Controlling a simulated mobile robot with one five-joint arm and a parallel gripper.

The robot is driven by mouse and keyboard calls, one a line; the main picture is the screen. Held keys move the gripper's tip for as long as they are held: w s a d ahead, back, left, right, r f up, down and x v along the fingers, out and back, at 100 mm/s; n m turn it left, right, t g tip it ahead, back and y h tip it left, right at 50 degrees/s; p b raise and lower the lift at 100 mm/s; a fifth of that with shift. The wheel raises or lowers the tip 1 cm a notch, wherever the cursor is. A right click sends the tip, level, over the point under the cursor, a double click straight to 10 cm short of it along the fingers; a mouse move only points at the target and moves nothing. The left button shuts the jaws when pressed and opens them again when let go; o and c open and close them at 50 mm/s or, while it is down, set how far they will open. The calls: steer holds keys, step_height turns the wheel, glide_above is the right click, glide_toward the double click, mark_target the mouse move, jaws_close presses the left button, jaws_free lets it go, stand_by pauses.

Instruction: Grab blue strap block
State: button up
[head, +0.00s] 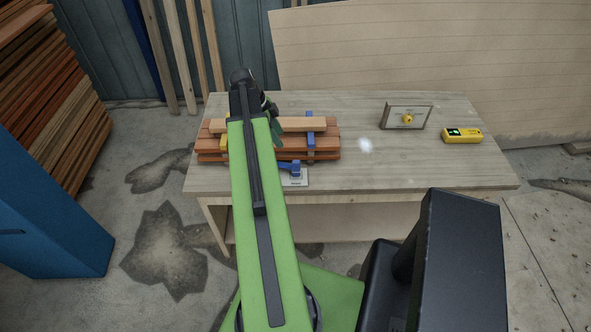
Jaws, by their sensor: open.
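A blue block (295,169) sits near the table's front edge, on or just above a small pale plate (294,181). A second blue piece, an upright strap or clamp (311,130), spans the stack of reddish-brown boards (325,148) behind it. I cannot tell which blue piece is the strap block. My gripper (277,137) hangs off the far end of my green arm, over the board stack and left of the blue strap. It is open and appears empty, apart from both blue pieces. My arm hides part of the stack's left side.
A yellow piece (223,142) shows at the stack's left end. A framed plate with a yellow knob (408,118) and a yellow device (462,135) stand on the table's right side. The table (400,170) is clear between. A blue cabinet (60,215) stands left.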

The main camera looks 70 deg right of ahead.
mark_target(295, 162)
steer(key=b+x, duration=1.1)
steer(key=x, duration=0.1)
steer(key=shift+w+a, duration=0.1)
steer(key=shift+w, duration=0.1)
steer(key=shift+s+f+b, duration=0.15)
steer(key=shift+f+b, duration=0.15)
steer(key=shift+r, duration=0.1)
steer(key=b+x, duration=0.4)
steer(key=x, duration=0.1)
steer(key=shift+s+b, duration=0.2)
steer(key=shift+b, duration=0.15)
jaws_close()
